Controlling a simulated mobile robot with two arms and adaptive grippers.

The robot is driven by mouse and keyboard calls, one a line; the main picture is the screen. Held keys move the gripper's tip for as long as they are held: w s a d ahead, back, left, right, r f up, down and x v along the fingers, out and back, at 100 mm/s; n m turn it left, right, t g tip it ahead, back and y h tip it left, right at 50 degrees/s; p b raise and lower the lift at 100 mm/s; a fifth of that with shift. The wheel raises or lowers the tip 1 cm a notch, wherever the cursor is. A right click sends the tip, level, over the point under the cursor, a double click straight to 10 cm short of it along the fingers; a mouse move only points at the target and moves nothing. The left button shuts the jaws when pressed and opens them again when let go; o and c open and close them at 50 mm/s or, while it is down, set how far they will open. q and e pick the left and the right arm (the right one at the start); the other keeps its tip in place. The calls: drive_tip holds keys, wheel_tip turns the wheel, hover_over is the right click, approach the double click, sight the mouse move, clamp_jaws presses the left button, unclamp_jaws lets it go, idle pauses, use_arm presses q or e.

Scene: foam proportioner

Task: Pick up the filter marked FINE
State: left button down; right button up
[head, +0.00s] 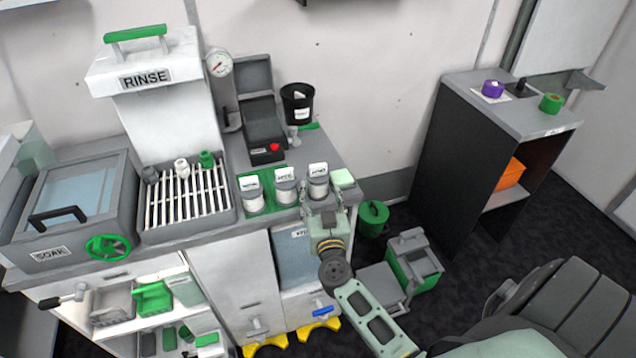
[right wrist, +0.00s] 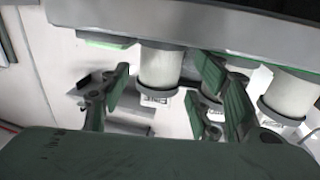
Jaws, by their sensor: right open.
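Three white cylindrical filters with label tags stand in a row at the counter's front edge in the head view: a left one (head: 253,195), a middle one (head: 285,187) and a right one (head: 318,184). Head-view tags are too small to read surely. My right gripper (head: 321,208) is open in front of the right filter. In the right wrist view, the open fingers (right wrist: 168,92) flank a filter (right wrist: 160,70) whose upside-down tag (right wrist: 154,99) seems to read FINE. Contact cannot be told. My left gripper is not in view.
A green-topped block (head: 343,179) sits close to the right of the filters. A black cup (head: 297,103) and a black device with a red knob (head: 264,140) stand behind. A slatted rack (head: 187,197) is left. A green box (head: 415,258) is on the floor.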

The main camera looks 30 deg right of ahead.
sight(320, 190)
drive_tip(key=x, duration=0.3)
drive_tip(key=shift+w+d, duration=0.15)
drive_tip(key=shift+w, duration=0.2)
drive_tip(key=shift+w+d, duration=0.2)
drive_tip(key=shift+w, duration=0.3)
drive_tip(key=shift+s, duration=0.1)
drive_tip(key=shift+c, duration=0.6)
drive_tip(key=c, duration=0.9)
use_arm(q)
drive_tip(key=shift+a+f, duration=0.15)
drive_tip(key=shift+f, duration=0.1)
use_arm(e)
drive_tip(key=shift+o, duration=0.2)
